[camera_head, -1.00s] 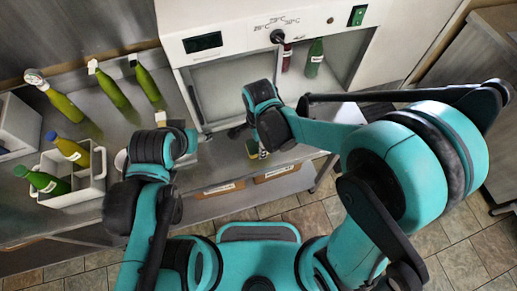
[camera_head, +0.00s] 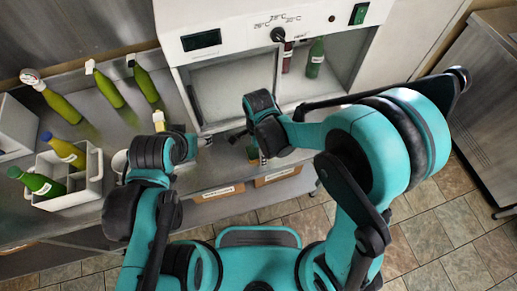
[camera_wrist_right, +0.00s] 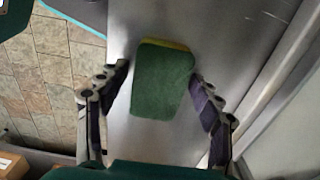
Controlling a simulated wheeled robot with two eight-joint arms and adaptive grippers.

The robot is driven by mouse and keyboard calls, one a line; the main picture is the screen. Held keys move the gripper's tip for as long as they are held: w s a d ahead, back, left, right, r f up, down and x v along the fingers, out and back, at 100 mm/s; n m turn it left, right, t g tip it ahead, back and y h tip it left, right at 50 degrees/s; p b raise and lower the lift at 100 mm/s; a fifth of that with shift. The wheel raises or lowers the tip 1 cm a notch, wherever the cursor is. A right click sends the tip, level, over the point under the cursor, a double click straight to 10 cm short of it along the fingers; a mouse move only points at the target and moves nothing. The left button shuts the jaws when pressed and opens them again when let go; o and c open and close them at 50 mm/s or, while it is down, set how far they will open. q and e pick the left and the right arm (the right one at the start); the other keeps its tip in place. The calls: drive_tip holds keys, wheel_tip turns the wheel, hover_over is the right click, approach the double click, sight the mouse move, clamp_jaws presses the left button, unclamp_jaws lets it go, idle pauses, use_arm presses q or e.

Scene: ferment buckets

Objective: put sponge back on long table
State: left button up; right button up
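The sponge (camera_head: 252,151) is green with a yellow layer and shows near the front edge of the long metal table (camera_head: 215,165). In the right wrist view the sponge (camera_wrist_right: 163,80) lies between my right gripper's fingers (camera_wrist_right: 159,72), green face toward the camera. A small gap shows at the left finger; the right fingertip is at or very near the sponge's edge. I cannot tell whether the sponge rests on the metal.
A white crate (camera_head: 98,165) with bottles stands at the left, with several green bottles (camera_head: 105,90) behind. A white cabinet (camera_head: 235,22) with a dial stands at the back. Brown labelled boxes (camera_head: 278,176) sit below the table.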

drive_tip(key=shift+r, duration=0.1)
drive_tip(key=shift+r, duration=0.2)
wheel_tip(320, 180, up, 11)
drive_tip(key=p, duration=0.4)
drive_tip(key=s+d+r+n+t, duration=0.2)
drive_tip(key=d+r+n+t, duration=0.1)
drive_tip(key=d+n, duration=0.4)
drive_tip(key=s+d+r+n+t, duration=0.3)
drive_tip(key=d+n, duration=0.4)
drive_tip(key=d, duration=0.4)
wheel_tip(320, 180, up, 3)
drive_tip(key=shift+f+t, duration=0.15)
drive_tip(key=shift+t, duration=0.45)
drive_tip(key=shift+s, duration=0.1)
wheel_tip(320, 180, down, 7)
drive_tip(key=b, duration=0.7)
drive_tip(key=shift+f, duration=0.2)
